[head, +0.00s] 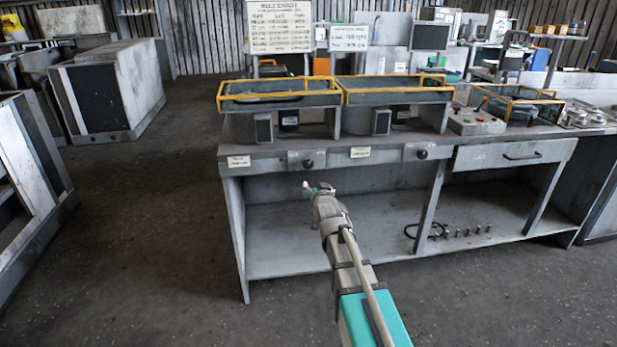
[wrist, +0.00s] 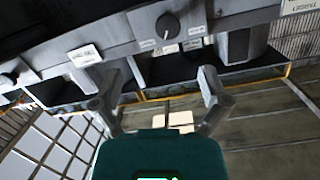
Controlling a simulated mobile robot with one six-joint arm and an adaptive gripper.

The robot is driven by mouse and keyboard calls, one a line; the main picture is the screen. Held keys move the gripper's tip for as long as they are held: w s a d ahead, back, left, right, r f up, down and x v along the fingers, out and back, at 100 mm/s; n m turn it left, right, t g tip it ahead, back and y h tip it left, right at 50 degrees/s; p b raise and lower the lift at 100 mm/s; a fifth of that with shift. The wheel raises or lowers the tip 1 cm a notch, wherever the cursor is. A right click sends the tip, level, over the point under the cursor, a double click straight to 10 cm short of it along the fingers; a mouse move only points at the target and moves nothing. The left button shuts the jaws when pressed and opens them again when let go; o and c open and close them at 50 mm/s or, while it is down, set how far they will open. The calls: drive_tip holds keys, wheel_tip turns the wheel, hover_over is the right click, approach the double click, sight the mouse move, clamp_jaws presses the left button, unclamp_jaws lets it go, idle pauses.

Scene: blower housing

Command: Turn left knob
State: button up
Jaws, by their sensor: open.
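The left knob (head: 307,163) is a dark round knob on a pale plate at the left of the bench's front edge. In the wrist view, which looks upside down, the knob nearer the middle (wrist: 168,26) appears to be this one, with a pale pointer mark. My gripper (head: 318,188) is just below and in front of the left knob in the head view. The right knob (head: 421,154) also shows in the wrist view (wrist: 8,78).
A paper label (head: 360,152) sits between the knobs. A drawer (head: 515,153) is to the right. Yellow-railed trays (head: 280,97) stand on the bench (head: 262,150). The lower shelf (head: 285,240) holds a dark ring and several small parts.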

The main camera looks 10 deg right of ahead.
sight(308, 164)
drive_tip(key=shift+w+a+r+t+b, duration=0.15)
drive_tip(key=shift+w+r+t+b, duration=0.05)
drive_tip(key=shift+w+t+b, duration=0.65)
drive_tip(key=shift+s, duration=0.1)
drive_tip(key=w, duration=1.3)
drive_tip(key=shift+w, duration=0.4)
drive_tip(key=c, duration=1.1)
drive_tip(key=shift+a+n, duration=0.1)
drive_tip(key=shift+n, duration=2.6)
drive_tip(key=shift+c, duration=0.2)
